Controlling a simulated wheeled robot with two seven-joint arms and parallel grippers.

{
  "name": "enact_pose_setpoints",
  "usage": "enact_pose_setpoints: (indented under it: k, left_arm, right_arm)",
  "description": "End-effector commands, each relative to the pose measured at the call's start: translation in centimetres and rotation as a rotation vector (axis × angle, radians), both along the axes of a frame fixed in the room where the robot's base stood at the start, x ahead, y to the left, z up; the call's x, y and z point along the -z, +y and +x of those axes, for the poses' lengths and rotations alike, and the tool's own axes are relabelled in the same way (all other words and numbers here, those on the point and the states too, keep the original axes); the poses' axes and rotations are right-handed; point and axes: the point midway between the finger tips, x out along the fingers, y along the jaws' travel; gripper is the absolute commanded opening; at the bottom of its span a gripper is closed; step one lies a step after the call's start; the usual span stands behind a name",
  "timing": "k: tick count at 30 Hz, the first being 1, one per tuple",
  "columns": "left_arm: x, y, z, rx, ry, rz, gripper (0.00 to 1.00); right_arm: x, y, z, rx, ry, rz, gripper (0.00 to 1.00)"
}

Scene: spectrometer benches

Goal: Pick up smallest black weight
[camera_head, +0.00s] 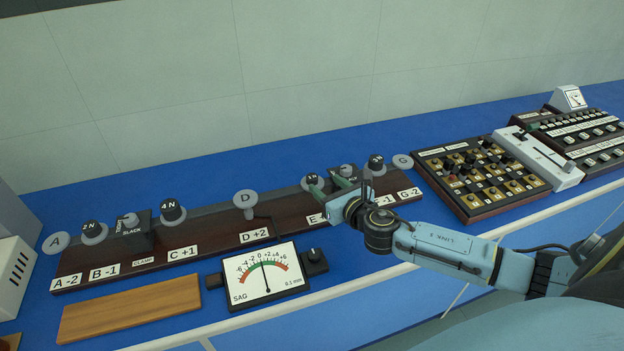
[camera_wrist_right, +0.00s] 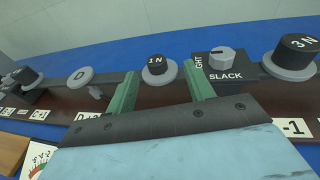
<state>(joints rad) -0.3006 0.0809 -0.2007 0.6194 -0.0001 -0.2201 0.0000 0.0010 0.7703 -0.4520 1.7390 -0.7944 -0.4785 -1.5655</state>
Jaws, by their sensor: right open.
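The smallest black weight, marked 1 N (camera_head: 312,179), sits on a grey round pan at station E of the dark wooden beam. It also shows in the right wrist view (camera_wrist_right: 155,64), between and just beyond the green fingers. My right gripper (camera_head: 327,186) is open and empty, its fingers pointing at station E. Its two fingertips in the wrist view (camera_wrist_right: 160,72) lie either side of the weight's pan; I cannot tell whether they touch it. Other black weights are marked 2 N (camera_head: 88,228), 4 N (camera_head: 171,209) and 3 N (camera_head: 376,161). My left gripper is out of view.
A black slack clamp with a grey knob (camera_wrist_right: 216,54) stands close to the right finger. Empty pan D (camera_head: 245,198) is to the left. A SAG dial gauge (camera_head: 263,274) and a wooden board (camera_head: 130,308) lie in front. A brass-terminal panel (camera_head: 482,177) stands right.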

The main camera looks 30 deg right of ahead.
Motion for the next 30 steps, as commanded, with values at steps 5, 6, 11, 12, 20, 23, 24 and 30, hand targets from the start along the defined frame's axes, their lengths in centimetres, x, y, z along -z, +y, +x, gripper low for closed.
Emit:
enact_pose_setpoints:
  k: [5,6,11,12,20,23,24,30]
  left_arm:
    - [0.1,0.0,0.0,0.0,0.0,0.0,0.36]
    - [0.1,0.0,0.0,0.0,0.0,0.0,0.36]
    - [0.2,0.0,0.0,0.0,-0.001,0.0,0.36]
    - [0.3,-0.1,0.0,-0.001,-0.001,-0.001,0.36]
    - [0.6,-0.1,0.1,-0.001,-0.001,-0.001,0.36]
    - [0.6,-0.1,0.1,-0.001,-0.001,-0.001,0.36]
    - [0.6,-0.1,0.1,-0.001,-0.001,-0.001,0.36]
    - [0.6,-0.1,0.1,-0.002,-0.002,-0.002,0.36]
  right_arm:
    - [0.4,0.0,1.6,-0.001,0.001,0.001,0.53]
    - [0.4,0.0,1.8,-0.001,0.001,0.001,0.53]
    - [0.8,0.3,3.2,0.002,-0.001,0.005,0.53]
    - [1.0,0.4,3.8,0.001,0.0,0.006,0.53]
    - [1.7,0.5,6.6,0.001,0.001,0.004,0.53]
    - [1.7,0.5,6.9,0.0,0.001,0.003,0.53]
    - [1.7,0.5,6.9,0.0,0.001,0.003,0.53]
    - [1.7,0.4,6.8,-0.001,0.001,0.002,0.44]
